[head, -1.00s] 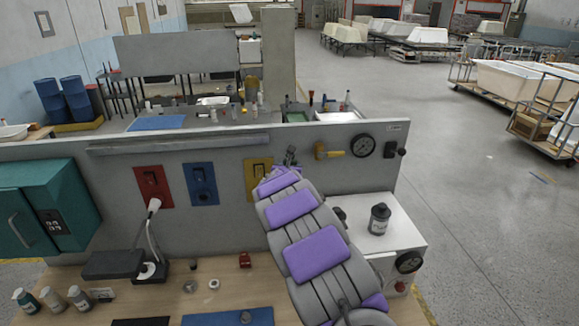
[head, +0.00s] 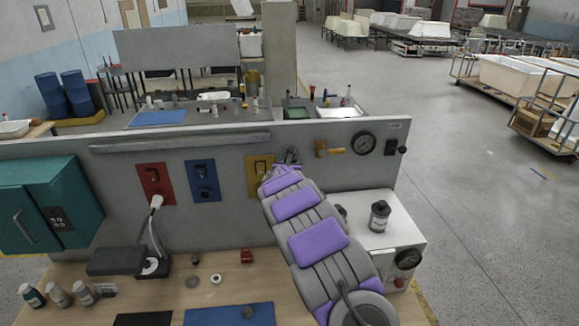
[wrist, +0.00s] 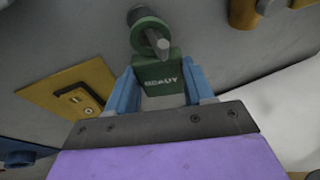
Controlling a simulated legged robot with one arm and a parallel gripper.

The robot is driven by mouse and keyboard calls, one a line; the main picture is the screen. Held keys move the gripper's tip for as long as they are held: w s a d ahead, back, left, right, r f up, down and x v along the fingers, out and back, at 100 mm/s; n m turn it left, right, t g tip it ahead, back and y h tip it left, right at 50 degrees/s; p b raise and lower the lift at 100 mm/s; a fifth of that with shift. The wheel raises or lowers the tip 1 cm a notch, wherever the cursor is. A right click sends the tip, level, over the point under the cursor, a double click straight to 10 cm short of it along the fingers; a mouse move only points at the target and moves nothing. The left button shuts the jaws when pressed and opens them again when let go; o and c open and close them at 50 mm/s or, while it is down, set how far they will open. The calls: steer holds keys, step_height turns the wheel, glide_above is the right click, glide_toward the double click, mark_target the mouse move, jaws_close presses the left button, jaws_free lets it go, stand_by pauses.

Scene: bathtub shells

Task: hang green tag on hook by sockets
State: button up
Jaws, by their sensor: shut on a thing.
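The green tag (wrist: 157,76), lettered "READY", is between the two blue fingers of my gripper (wrist: 165,88) in the wrist view. My gripper is shut on its lower part. The tag's round green upper end is at a grey hook (wrist: 157,44) on the wall panel. The hook's tip shows in front of the ring, and it appears to pass through it. In the head view my gripper (head: 291,158) is at the panel, just right of the yellow socket (head: 260,174). The tag is too small to make out there. The yellow socket also shows in the wrist view (wrist: 78,98).
The red socket (head: 155,187) and blue socket (head: 202,181) are farther left. A yellow valve (head: 326,148) and a round gauge (head: 364,143) are right of my gripper. A lamp (head: 153,240) stands on the wooden bench.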

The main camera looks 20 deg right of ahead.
stand_by(0.4)
steer(key=o, duration=1.1)
steer(key=shift+a+r, duration=0.1)
